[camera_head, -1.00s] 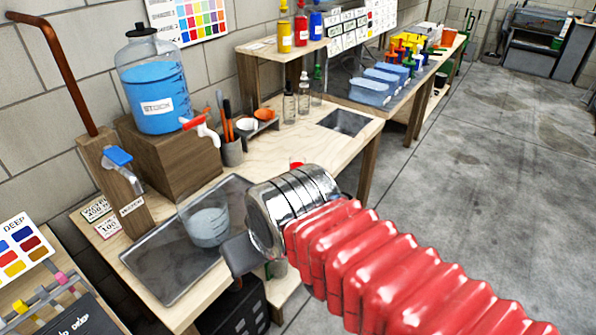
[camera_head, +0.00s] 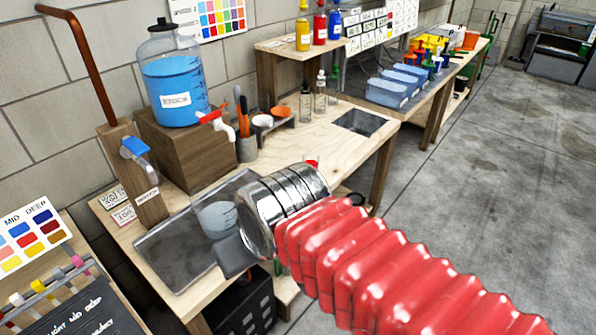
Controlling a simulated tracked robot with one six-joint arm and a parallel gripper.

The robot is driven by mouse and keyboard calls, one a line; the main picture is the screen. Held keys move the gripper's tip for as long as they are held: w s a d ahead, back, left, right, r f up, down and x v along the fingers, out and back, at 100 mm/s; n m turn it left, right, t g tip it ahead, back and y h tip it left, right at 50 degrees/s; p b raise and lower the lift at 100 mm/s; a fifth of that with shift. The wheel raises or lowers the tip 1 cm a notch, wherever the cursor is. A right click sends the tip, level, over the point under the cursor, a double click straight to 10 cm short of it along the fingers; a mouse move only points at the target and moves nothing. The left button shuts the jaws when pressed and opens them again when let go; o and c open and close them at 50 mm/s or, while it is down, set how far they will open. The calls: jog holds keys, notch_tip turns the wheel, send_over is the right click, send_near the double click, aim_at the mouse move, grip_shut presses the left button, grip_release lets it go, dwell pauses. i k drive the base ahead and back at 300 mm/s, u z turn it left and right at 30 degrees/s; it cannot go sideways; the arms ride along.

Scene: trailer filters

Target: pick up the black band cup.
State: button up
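A clear cup or beaker (camera_head: 215,217) stands on the dark tray (camera_head: 168,256) at the front of the wooden bench. I cannot make out a black band on it, and no other black band cup is clearly seen. My gripper (camera_head: 234,257) is a dark grey piece at the end of the shiny metal wrist, at the cup's lower right in the picture. It overlaps the cup's lower right edge, and I cannot tell whether they touch. The fingers are mostly hidden, so their opening does not show.
A blue-filled jug (camera_head: 177,92) with a red-handled tap stands on a wooden block behind the tray. A blue-handled tap (camera_head: 134,147) is on a post at left. Bottles (camera_head: 306,102) stand farther back. A black crate (camera_head: 240,308) is below the bench. Floor at right is clear.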

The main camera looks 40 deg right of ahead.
aim_at(312, 158)
jog(key=u, duration=3.3)
jog(key=k, duration=2.1)
